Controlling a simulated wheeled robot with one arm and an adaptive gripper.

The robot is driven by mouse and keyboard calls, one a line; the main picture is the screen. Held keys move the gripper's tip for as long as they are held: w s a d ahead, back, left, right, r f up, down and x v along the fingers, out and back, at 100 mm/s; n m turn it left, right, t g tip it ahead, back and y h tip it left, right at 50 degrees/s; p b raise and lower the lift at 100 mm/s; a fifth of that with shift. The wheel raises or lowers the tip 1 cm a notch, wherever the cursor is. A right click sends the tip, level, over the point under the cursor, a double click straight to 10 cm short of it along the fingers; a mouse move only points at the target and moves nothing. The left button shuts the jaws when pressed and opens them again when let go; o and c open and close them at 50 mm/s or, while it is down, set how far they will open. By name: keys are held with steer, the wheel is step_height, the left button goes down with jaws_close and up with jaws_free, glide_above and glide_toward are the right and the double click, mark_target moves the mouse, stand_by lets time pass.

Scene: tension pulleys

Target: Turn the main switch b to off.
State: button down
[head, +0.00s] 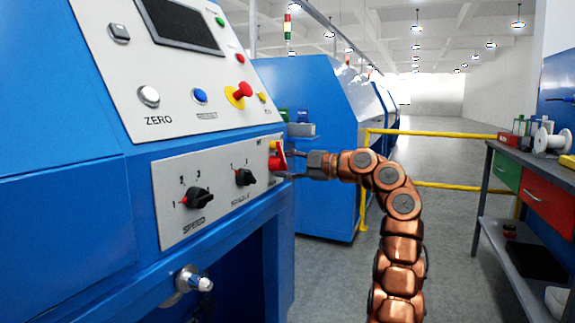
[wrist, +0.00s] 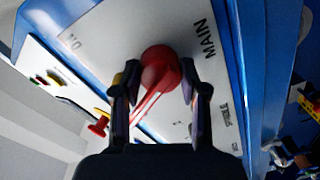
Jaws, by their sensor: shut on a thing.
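In the wrist view my gripper (wrist: 158,92) is shut on the handle, a finger on each side. The handle's lever runs down toward the lower left there. Part of it is hidden by my gripper.
The panel (head: 220,215) also has a speed knob (head: 200,197) and another black knob (head: 244,177). A red emergency button (head: 243,90) sits above. A yellow railing (head: 430,134) and a workbench (head: 490,170) with drawers stand to the right. The floor between is clear.

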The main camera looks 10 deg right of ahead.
steer(key=shift+r, duration=0.1)
steer(key=c, duration=0.6)
jaws_free()
